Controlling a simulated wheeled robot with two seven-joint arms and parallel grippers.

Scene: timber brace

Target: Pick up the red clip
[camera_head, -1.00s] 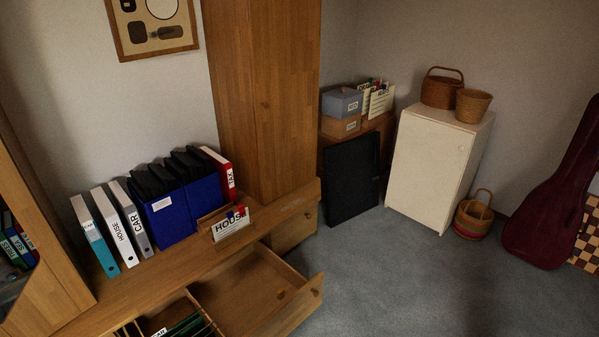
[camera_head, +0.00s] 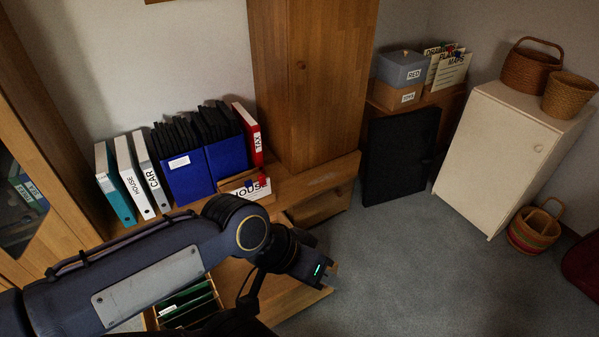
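A small red clip (camera_head: 262,181) sits at the top edge of the white card marked HOUSE (camera_head: 250,192), in a wooden holder on the low cabinet. A blue clip (camera_head: 248,184) is beside it. My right gripper is not in view.
Blue boxes of black folders (camera_head: 188,173), white binders (camera_head: 130,177) and a red TAX binder (camera_head: 248,134) stand on the cabinet. A tall wooden cupboard (camera_head: 310,80) rises behind the card holder. The open drawer (camera_head: 285,302) juts out.

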